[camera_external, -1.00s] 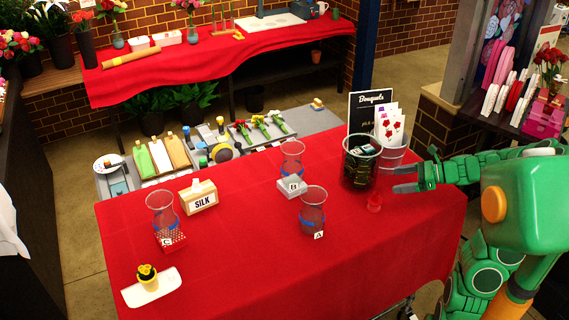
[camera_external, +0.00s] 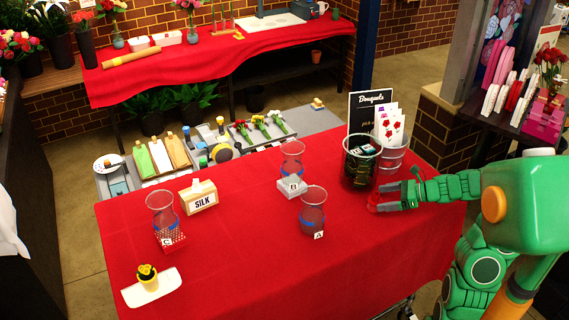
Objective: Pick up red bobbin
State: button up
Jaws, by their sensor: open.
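The red bobbin (camera_external: 373,204) stands on the red tablecloth near the table's right side, just in front of the dark glass container. It is small and its colour blends with the cloth. My gripper (camera_external: 384,200) is low over the table at the bobbin, reaching in from the right. Its fingers are open and partly cover the bobbin. I cannot tell whether the fingers touch it.
A dark glass container (camera_external: 359,170) and a clear container (camera_external: 392,160) stand close behind my gripper. Glasses marked A (camera_external: 313,212), B (camera_external: 292,165) and C (camera_external: 162,215) stand to the left. The table's front middle is clear.

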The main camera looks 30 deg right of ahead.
aim_at(377, 194)
jog(key=shift+x, duration=1.85)
jog(key=c, duration=1.1)
jog(key=shift+o, duration=0.2)
jog(key=shift+r, duration=0.65)
notch_tip(377, 194, up, 2)
jog(key=shift+r, duration=0.1)
jog(key=s+a+r, duration=0.3)
jog(key=s+r, duration=0.6)
jog(key=s, duration=0.4)
jog(key=shift+s+r, duration=0.2)
jog(key=shift+s, duration=0.1)
